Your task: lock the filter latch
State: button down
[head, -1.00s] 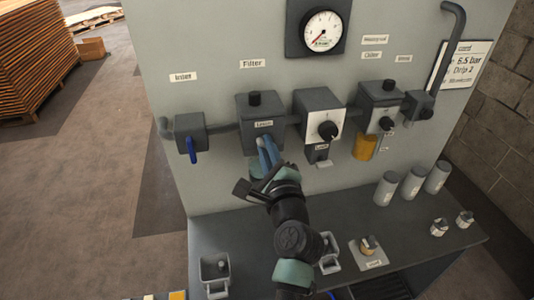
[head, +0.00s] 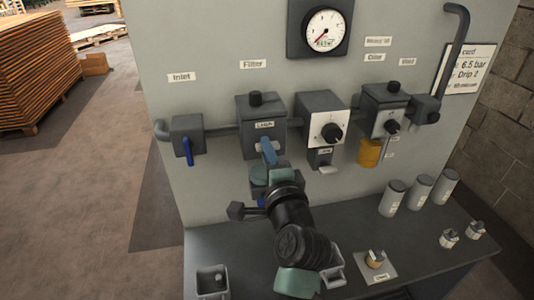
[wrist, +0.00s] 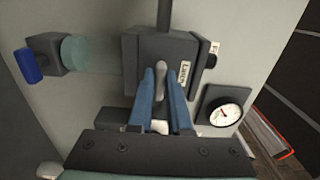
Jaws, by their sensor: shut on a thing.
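The filter (head: 246,112) is a dark grey box on the panel, with a "Filter" label (head: 253,64) above it. A small "Latch" label (head: 264,125) is on its front. The latch (wrist: 161,72) is a pale grey lever, seen in the wrist view against the front of the filter box (wrist: 138,48). My gripper (wrist: 163,80) is shut on the latch, with one blue finger on each side of it. In the head view, my gripper (head: 269,152) is at the filter's lower front and hides most of the latch.
The inlet valve (head: 187,136) with a blue handle is left of the filter. A regulator (head: 322,118) with a black knob is close on the right. A pressure gauge (head: 325,30) is above. The bench (head: 220,243) below carries grey cylinders (head: 420,190) and small parts at the right.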

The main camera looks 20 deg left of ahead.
dwell(0.4)
jog(key=c, duration=0.9)
grip_release()
jog(key=shift+o, duration=0.2)
jog(key=b+v, duration=0.2)
jog(key=v, duration=1.1)
jog(key=shift+b, duration=0.4)
